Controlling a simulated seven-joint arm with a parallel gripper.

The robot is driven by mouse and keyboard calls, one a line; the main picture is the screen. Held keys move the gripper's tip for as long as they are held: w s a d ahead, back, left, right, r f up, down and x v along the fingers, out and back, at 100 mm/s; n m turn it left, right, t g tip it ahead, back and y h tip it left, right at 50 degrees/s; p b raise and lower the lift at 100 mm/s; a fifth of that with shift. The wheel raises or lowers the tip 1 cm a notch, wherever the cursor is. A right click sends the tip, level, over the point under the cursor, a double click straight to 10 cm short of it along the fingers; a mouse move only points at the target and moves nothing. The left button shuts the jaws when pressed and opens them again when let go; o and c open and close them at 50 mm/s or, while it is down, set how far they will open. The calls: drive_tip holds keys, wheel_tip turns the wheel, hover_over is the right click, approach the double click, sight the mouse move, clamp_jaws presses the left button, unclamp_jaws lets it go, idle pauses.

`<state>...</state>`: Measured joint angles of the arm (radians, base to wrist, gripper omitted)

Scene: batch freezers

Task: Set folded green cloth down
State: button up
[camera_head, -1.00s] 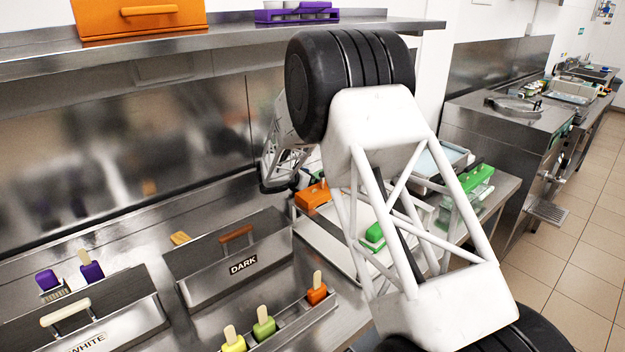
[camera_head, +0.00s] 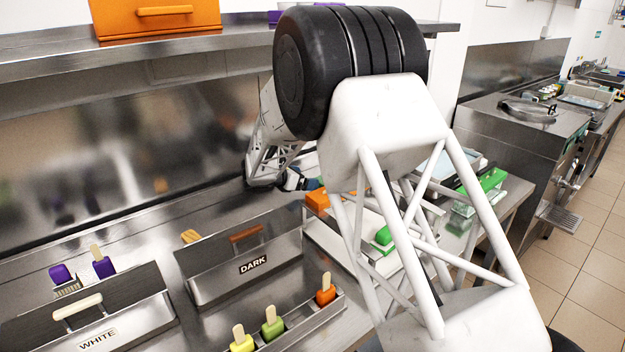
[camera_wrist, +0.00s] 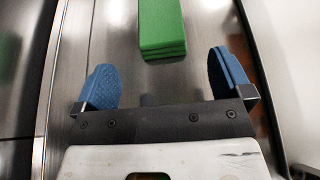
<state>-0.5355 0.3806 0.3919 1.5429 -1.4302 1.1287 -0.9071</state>
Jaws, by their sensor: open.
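In the wrist view the folded green cloth (camera_wrist: 162,28) lies on a shiny metal surface, its stacked layers showing at the near edge. My gripper (camera_wrist: 165,80) is open, with its two blue fingertips spread wide. The cloth is beyond the fingertips, roughly centred between their lines, and nothing is held. The far end of the cloth is cut off by the top of the picture. In the head view my gripper is mostly hidden behind my arm, near the back of the steel counter.
A DARK bin (camera_head: 240,265) and a WHITE bin (camera_head: 95,315) stand on the counter. A rack (camera_head: 300,322) of coloured ice pops is in front. An orange box (camera_head: 155,18) sits on the shelf (camera_head: 60,62) above.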

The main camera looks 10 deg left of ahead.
drive_tip(key=shift+v, duration=1.3)
